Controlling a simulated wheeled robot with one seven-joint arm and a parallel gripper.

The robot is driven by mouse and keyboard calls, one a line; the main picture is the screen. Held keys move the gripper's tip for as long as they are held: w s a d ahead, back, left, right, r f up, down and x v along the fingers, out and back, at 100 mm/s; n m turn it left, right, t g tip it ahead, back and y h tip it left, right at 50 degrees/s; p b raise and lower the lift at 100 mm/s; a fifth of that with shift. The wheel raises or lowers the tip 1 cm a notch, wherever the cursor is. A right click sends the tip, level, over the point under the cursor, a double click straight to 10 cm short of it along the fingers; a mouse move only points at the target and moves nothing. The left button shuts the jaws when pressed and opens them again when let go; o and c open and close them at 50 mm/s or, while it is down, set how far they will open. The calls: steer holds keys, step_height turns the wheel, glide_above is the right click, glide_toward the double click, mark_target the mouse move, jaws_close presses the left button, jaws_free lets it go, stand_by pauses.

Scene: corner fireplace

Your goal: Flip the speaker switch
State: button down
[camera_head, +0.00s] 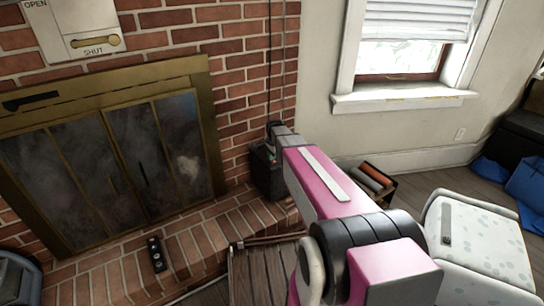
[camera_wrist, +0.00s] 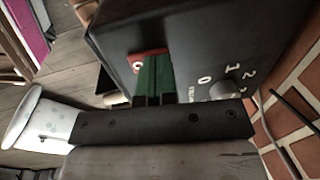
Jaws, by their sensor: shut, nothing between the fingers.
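The speaker (camera_head: 264,178) is a black box standing on the brick hearth against the wall, partly hidden behind my arm in the head view. In the wrist view its dark panel (camera_wrist: 200,45) fills the upper middle. A red switch (camera_wrist: 137,62) with a white mark sits on this panel, partly covered by my fingers. My gripper (camera_wrist: 155,62) is shut and empty, its green fingertips right beside the switch. I cannot tell whether they touch it. A round knob (camera_wrist: 223,90) with white numbers is to the right of the fingers.
The brick wall (camera_wrist: 300,95) and a dark cable (camera_wrist: 290,110) are close on the right in the wrist view. A fireplace (camera_head: 110,160) is at left, with a black remote (camera_head: 155,254) on the hearth. A crate of rolls (camera_head: 372,178) stands right of my arm.

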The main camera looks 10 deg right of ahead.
mark_target(274, 162)
steer(key=shift+w+a+f+g, duration=0.1)
steer(key=shift+w+f+g, duration=0.2)
steer(key=shift+f+g, duration=0.1)
steer(key=shift+w+a+f, duration=0.1)
steer(key=shift+f, duration=0.15)
steer(key=shift+s+d, duration=0.3)
steer(key=shift+s, duration=0.35)
steer(key=shift+r, duration=0.2)
steer(key=shift+s+r, duration=0.75)
steer(key=shift+r, duration=6.55)
steer(key=shift+t, duration=0.4)
steer(key=f, duration=0.4)
steer(key=w+f, duration=0.1)
steer(key=f, duration=0.4)
steer(key=w+f, duration=0.1)
steer(key=f, duration=0.3)
steer(key=shift+f, duration=0.3)
